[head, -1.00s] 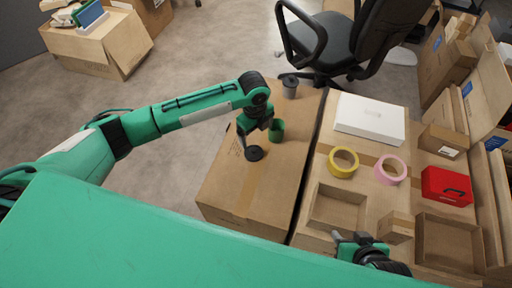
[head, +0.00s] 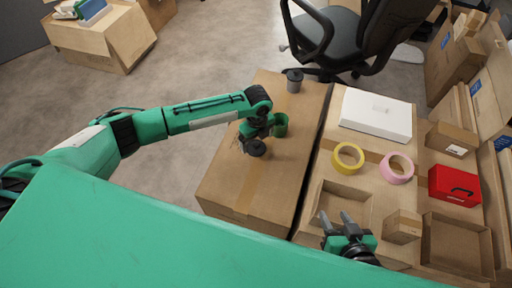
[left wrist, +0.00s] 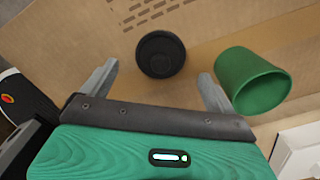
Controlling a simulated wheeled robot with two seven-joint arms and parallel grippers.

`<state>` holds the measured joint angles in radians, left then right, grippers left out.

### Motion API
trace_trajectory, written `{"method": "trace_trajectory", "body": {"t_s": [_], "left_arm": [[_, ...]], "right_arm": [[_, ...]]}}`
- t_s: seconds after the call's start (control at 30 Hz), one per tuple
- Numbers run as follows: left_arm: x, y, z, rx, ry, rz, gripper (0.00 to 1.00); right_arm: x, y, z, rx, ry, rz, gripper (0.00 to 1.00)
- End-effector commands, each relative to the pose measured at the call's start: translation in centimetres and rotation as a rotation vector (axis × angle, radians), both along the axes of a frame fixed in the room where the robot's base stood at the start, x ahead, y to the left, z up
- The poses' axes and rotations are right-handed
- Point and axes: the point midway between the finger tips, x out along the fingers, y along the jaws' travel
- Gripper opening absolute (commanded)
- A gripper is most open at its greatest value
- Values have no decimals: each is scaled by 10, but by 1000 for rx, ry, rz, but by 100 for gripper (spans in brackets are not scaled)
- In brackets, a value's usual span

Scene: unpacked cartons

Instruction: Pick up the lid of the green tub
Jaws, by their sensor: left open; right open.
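The green tub (head: 281,124) stands open and upright on the left carton; it also shows in the left wrist view (left wrist: 262,82). A round black lid (head: 257,149) lies on the carton beside it, apart from the tub. In the left wrist view the lid (left wrist: 161,54) lies between the lines of my two fingers, just beyond their tips. My left gripper (left wrist: 158,70) is open and empty; in the head view (head: 250,140) it hangs over the lid and hides part of it. My right gripper (head: 335,221) is open and empty over the right carton's near side.
A grey tub (head: 294,84) with a dark top stands at the left carton's far edge. The right carton holds a white box (head: 375,115), yellow tape (head: 348,158), pink tape (head: 397,168), a red box (head: 454,186) and open trays. The left carton's near part (head: 245,195) is clear.

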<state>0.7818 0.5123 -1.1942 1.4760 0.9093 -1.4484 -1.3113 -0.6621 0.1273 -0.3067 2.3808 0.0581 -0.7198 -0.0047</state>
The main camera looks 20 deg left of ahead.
Motion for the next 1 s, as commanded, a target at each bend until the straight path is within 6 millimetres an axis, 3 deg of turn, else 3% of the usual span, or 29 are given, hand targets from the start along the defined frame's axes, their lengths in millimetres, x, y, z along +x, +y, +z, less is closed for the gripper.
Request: {"method": "trace_trajectory", "body": {"t_s": [0.2,0.57,0.8,1.0], "left_arm": [[-2,-1,-28,1,1,-1,92],[-1,-1,-34,-1,-1,-1,92],[-1,-1,-33,0,0,-1,45],[-1,-1,-33,0,0,-1,44]], "right_arm": [[2,14,-1,56,-88,7,43],[3,17,3,72,-114,7,43],[3,17,2,72,-113,8,43],[3,17,2,72,-113,8,43]]}}
